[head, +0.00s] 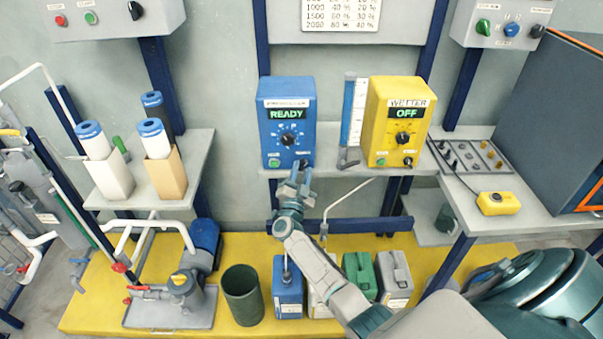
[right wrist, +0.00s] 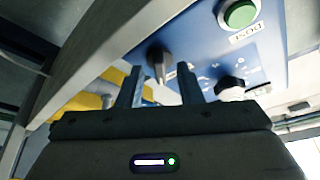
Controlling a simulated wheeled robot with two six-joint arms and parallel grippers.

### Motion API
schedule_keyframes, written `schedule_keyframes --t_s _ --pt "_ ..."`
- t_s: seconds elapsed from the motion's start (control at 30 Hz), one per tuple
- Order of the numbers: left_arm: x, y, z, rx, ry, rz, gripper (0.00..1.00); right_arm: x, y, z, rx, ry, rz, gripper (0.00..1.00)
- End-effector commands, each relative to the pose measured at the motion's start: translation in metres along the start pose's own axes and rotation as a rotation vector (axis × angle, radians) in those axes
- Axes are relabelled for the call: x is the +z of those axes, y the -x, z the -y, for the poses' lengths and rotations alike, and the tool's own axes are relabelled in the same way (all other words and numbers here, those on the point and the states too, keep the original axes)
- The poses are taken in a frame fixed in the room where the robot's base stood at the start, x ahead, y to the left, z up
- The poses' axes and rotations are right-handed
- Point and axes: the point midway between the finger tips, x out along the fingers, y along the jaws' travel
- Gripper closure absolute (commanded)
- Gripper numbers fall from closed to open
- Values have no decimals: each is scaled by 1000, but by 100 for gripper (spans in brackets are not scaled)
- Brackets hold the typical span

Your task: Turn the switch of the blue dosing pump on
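The blue dosing pump (head: 271,151) stands on the back shelf, and its display reads READY. It has a dark dial (head: 288,135), a green button (head: 274,162) and a small switch low on the right of its face. In the right wrist view the switch knob (right wrist: 158,62) shows between the fingertips, with a gap on each side. My right gripper (head: 300,173) is open just in front of the pump's lower right corner and partly covers the switch in the head view. The wrist view also shows the green button (right wrist: 239,13). My left gripper is not in view.
A yellow pump (head: 375,143) reading OFF stands to the right, with a blue and white gauge (head: 353,112) between the pumps. The shelf edge lies just under my gripper. Several canisters (head: 287,299) and a dark green bin (head: 242,296) stand on the yellow platform below.

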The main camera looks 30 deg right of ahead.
Motion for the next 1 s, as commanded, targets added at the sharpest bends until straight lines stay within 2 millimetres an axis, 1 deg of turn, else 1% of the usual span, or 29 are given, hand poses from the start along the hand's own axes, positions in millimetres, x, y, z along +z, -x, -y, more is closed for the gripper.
schedule_keyframes --t_s 0.07,0.17,0.4,0.5,0.6,0.73,1.0 --pt "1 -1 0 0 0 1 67 1 6 0 0 -1 1 67" --pt "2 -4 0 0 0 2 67 2 21 -1 1 0 3 67" --pt "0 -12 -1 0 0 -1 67 3 70 -2 2 -2 3 67" --pt "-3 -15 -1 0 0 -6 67 2 87 -2 3 -1 2 67" --pt "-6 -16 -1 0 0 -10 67 2 99 -1 2 0 2 67" --pt "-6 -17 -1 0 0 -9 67 1 107 -1 1 0 1 67" --pt "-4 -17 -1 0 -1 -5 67 0 108 0 1 0 1 67"
